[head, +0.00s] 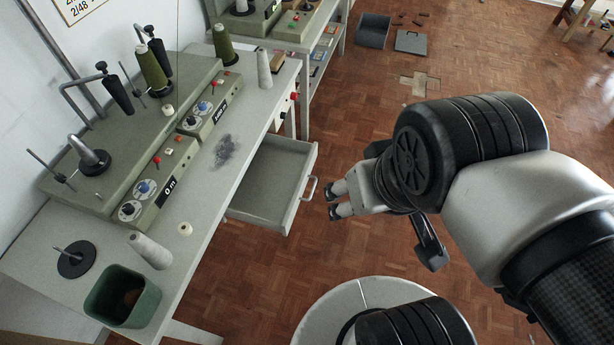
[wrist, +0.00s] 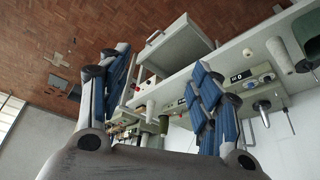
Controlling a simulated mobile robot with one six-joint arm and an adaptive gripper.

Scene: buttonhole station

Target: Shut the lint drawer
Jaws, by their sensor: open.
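The lint drawer (head: 268,188) is pulled out from under the front edge of the grey-green worktable. Its bow handle (head: 310,188) is on its front panel, facing right. The drawer's inside looks empty. In the wrist view the drawer (wrist: 178,45) shows at the top, with its handle (wrist: 155,37) at its left. My gripper (head: 332,200) is just right of the drawer front, close to the handle and apparently not touching it. In the wrist view its blue-padded fingers (wrist: 163,95) are spread apart with nothing between them.
The worktable (head: 205,262) carries a machine with thread cones, a lint patch (head: 225,150) and a green bin (head: 122,298). A second table stands behind. A grey box (head: 373,31) and flat panel (head: 411,42) lie on the far floor. A round white top (head: 340,310) is at the front.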

